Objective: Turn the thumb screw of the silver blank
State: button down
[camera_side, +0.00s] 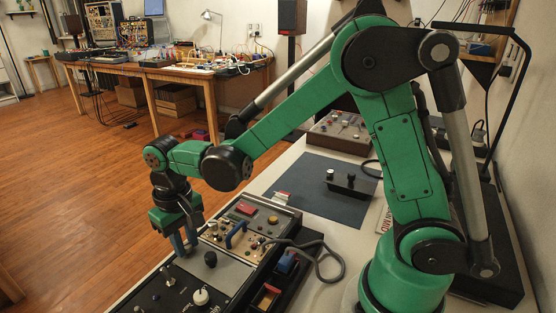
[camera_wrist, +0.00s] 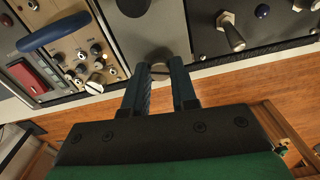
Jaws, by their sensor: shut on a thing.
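The silver blank is a plain grey metal panel (camera_side: 222,272) in the rack on the bench, with a black knob (camera_side: 210,259) on it. In the wrist view the panel (camera_wrist: 150,42) is at the top centre. Its thumb screw (camera_wrist: 160,70) is a small, round, slotted head at the panel's edge, between my fingertips. My gripper (camera_wrist: 160,78) is shut on this screw, one blue finger on each side. In the side view my gripper (camera_side: 184,250) points down at the panel's far edge, and the fingers hide the screw there.
A module with a blue handle (camera_side: 236,234) and small knobs adjoins the blank. A black panel with a lever switch (camera_wrist: 231,32) is on its other side. A grey cable (camera_side: 322,262) loops beside the rack.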

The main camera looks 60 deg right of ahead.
aim_at(186, 245)
jog(key=m, duration=0.4)
jog(key=shift+m, duration=1.8)
jog(key=c, duration=0.7)
grip_release()
jog(key=shift+o, duration=0.2)
jog(key=shift+r, duration=2.85)
